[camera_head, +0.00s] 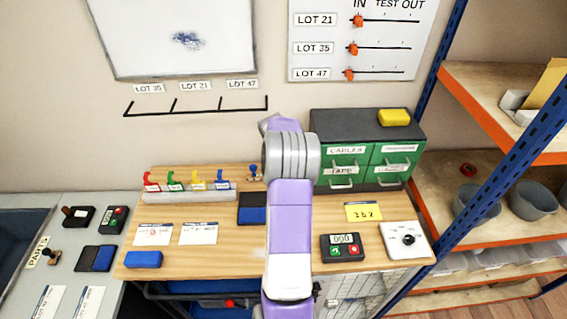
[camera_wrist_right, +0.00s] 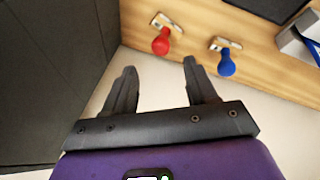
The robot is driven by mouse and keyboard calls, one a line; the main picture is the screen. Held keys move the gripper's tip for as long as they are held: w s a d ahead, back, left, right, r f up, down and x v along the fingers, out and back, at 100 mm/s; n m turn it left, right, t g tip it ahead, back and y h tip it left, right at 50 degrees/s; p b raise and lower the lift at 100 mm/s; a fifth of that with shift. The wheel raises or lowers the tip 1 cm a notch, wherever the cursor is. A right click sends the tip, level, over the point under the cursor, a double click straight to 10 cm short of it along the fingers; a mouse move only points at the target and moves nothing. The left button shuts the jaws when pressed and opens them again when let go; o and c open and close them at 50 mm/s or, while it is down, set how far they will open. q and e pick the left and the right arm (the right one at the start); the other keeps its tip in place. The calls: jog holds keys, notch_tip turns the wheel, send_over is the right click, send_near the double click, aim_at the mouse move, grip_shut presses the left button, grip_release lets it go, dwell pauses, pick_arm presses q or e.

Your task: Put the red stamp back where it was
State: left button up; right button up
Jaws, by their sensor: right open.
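The red stamp (camera_wrist_right: 161,42) shows in the right wrist view on the wooden worktop, with a small pale plate at its base. The blue stamp (camera_wrist_right: 226,66) stands beside it to the right, and also shows at the back of the worktop in the head view (camera_head: 253,171). My right gripper (camera_wrist_right: 158,68) is open and empty. Its fingertips are close to the red stamp, which appears just beyond the gap between them. In the head view my right arm hides the gripper and the red stamp. My left gripper is not in view.
A dark cabinet with green drawers (camera_head: 345,156) stands close by; a dark panel (camera_wrist_right: 50,80) fills the wrist view's left. A rack with coloured hooks (camera_head: 190,194) stands at the back left. A keypad device (camera_head: 342,248) and white unit (camera_head: 404,240) occupy the worktop's right.

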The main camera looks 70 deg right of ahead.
jog(key=shift+v, duration=1.5)
